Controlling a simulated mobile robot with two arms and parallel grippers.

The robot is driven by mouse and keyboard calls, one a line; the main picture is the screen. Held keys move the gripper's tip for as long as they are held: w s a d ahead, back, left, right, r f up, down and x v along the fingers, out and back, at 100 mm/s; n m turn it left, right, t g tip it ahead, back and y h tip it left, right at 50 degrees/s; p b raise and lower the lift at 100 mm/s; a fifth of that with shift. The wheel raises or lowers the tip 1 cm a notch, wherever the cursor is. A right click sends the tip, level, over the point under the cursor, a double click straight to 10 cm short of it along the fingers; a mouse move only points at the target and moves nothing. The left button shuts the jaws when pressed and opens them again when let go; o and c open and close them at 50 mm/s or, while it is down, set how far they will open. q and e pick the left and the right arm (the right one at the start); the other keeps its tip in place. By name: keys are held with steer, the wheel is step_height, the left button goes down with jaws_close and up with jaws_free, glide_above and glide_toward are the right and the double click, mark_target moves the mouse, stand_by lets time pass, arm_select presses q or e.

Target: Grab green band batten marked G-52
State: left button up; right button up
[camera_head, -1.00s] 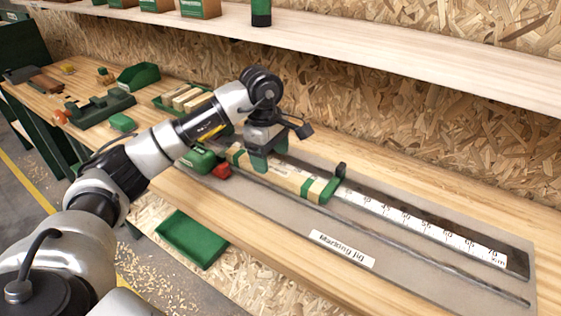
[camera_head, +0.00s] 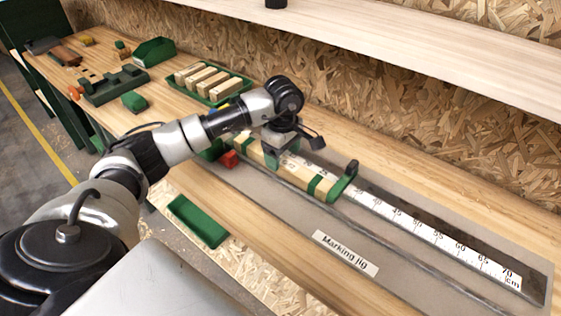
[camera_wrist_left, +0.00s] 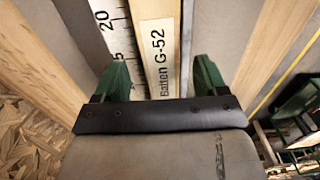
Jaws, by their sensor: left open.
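The batten marked "Batten G-52" (camera_wrist_left: 158,55) lies between the two green fingertips of my left gripper (camera_wrist_left: 160,80) in the left wrist view, with a gap on each side. In the head view the pale wooden batten (camera_head: 297,177), with green bands near its ends, lies in the marking jig (camera_head: 300,215) along the ruler. My left gripper (camera_head: 280,155) is over the batten's middle part, open. A green stop (camera_head: 347,180) stands at the batten's right end. My right gripper is not in view.
A green tray (camera_head: 216,84) of several pale battens is behind my arm. A green tray (camera_head: 198,222) lies in front, and the shelf (camera_head: 400,35) runs above. The jig's right part is clear.

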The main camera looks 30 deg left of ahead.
arm_select(q)
steer(key=shift+s+f, duration=0.1)
steer(key=shift+f, duration=1.25)
steer(key=shift+r, duration=0.1)
steer(key=c, duration=1.1)
steer(key=shift+c, duration=0.2)
